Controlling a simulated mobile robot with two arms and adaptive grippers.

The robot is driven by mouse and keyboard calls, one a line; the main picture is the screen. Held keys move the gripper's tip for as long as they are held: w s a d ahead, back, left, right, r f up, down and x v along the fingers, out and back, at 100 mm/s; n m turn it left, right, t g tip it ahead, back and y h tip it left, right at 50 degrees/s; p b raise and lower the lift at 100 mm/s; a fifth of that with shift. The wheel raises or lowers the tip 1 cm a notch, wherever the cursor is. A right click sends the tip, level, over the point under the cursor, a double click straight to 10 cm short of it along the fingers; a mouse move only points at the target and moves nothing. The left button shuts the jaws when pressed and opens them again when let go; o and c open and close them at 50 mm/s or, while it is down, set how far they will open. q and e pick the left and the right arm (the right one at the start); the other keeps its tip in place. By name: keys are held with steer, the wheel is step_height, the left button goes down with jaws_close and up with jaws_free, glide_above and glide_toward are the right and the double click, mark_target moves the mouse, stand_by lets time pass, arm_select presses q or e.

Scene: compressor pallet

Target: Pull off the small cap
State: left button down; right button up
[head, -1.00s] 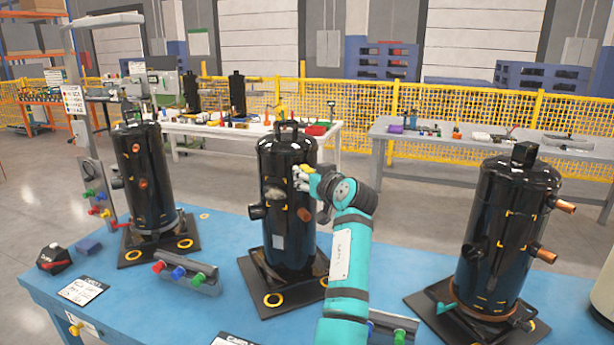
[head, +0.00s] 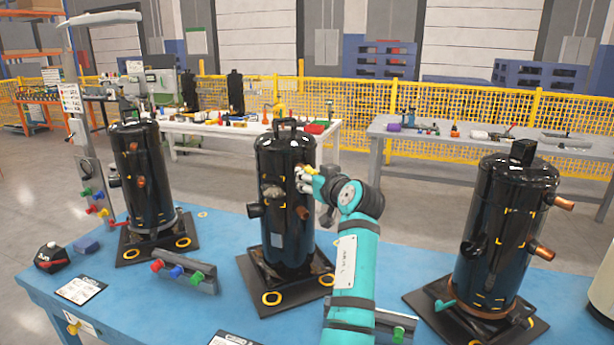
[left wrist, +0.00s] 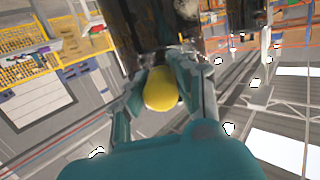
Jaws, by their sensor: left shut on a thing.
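A black compressor (head: 285,225) stands upright on its base plate in the middle of the blue table. My left gripper (head: 306,177) is at its upper right side. In the left wrist view, my left gripper (left wrist: 160,85) is shut on a rounded yellow cap (left wrist: 161,90), with a finger on each side of it. The compressor's dark body (left wrist: 150,25) is just beyond the cap. I cannot tell whether the cap still touches its port. A copper stub (head: 302,212) shows lower on the compressor. My right gripper is in neither view.
Other black compressors stand on the table at left (head: 145,185) and right (head: 508,225). A holder with coloured caps (head: 184,275) lies at front left; another (head: 397,328) is partly hidden by my arm.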

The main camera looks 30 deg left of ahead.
arm_select(q)
steer(key=v, duration=0.4)
steer(key=shift+f, duration=0.3)
steer(key=shift+f, duration=0.1)
stand_by(0.4)
